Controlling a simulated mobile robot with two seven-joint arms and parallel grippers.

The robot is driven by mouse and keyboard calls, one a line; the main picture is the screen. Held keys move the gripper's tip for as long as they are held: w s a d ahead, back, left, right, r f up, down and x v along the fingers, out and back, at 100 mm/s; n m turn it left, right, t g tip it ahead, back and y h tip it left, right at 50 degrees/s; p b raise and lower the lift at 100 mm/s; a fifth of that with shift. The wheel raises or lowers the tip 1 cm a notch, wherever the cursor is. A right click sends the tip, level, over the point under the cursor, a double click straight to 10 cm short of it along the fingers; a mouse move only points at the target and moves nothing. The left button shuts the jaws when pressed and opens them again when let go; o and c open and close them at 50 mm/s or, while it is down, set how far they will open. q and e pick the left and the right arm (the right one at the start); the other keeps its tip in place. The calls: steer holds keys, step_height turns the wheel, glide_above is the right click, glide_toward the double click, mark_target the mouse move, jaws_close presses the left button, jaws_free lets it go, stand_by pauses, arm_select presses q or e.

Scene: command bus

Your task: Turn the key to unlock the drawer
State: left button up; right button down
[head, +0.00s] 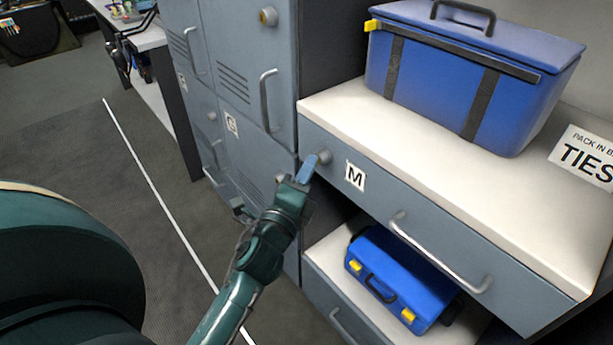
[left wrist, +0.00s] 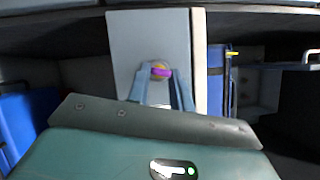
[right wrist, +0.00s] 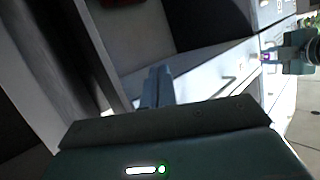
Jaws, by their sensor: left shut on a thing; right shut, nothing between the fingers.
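The grey-blue drawer (head: 425,215) with an "M" label (head: 355,176) and a metal bar handle (head: 440,256) is closed in the head view. Its round lock (head: 324,157) is at the drawer's left end. My left gripper (head: 307,168) is at this lock. In the left wrist view, its two fingers (left wrist: 161,82) are shut on a small purple key (left wrist: 161,72), in front of a yellowish lock. The fingers partly hide the key. My right gripper (right wrist: 157,88) is shut and empty in the right wrist view, and is not seen in the head view.
A blue cooler box (head: 455,75) stands on the white top above the drawer. A blue case (head: 395,280) with yellow latches lies on a lower shelf. Grey lockers (head: 240,60) stand to the left. Open floor (head: 90,200) is at the far left.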

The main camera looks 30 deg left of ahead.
steer(key=shift+f, duration=0.25)
